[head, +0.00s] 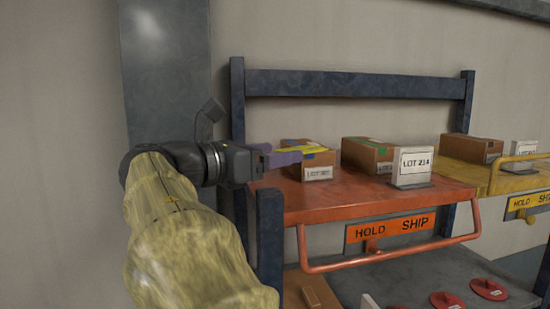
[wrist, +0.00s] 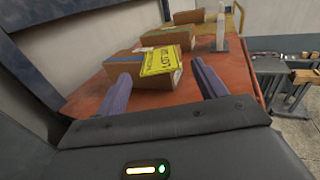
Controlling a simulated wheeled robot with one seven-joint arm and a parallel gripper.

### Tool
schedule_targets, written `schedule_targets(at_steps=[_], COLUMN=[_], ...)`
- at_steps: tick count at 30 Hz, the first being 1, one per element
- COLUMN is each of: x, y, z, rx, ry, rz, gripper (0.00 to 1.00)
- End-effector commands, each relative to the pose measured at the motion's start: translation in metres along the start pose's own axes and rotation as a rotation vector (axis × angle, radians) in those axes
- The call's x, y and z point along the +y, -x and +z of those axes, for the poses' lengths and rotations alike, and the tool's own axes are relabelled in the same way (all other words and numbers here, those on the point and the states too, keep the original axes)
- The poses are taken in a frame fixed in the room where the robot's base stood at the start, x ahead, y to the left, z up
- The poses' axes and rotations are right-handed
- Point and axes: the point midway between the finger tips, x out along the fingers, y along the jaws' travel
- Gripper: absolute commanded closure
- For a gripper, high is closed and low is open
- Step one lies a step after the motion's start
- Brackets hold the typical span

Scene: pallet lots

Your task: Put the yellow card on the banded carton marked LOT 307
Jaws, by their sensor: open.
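A yellow card (wrist: 160,61) with dark print lies on top of a brown carton (wrist: 124,65) in the wrist view. In the head view the card (head: 302,149) shows as a yellow strip across that carton's top, and the carton (head: 322,162) has a white front label that seems to read LOT 307. My gripper (wrist: 162,70) is open, its two purple fingers apart on either side of the card's near end, with nothing clamped between them. In the head view my gripper (head: 284,157) reaches in from the left at carton height, partly hiding the carton.
The orange shelf (head: 330,199) also holds a second carton (head: 367,152) and a LOT 214 sign (head: 412,165). A HOLD SHIP plate (head: 390,229) and an orange rail (head: 390,257) are in front. A yellow shelf (head: 465,174) with another carton (head: 472,148) stands right. Red discs (head: 447,300) lie below.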

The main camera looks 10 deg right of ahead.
Motion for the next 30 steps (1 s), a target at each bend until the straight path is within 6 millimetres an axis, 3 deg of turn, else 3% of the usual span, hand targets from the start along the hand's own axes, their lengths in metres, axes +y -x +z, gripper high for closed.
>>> schedule_targets(at_steps=[9, 15, 30], x=[0.001, 0.000, 0.000], y=[0.065, 0.093, 0.098], z=[-0.004, -0.002, -0.001], rx=[-0.003, 0.000, 0.000], ry=[-0.002, -0.001, 0.001], rz=[0.004, 0.001, 0.001], gripper=[0.30, 0.30, 0.30])
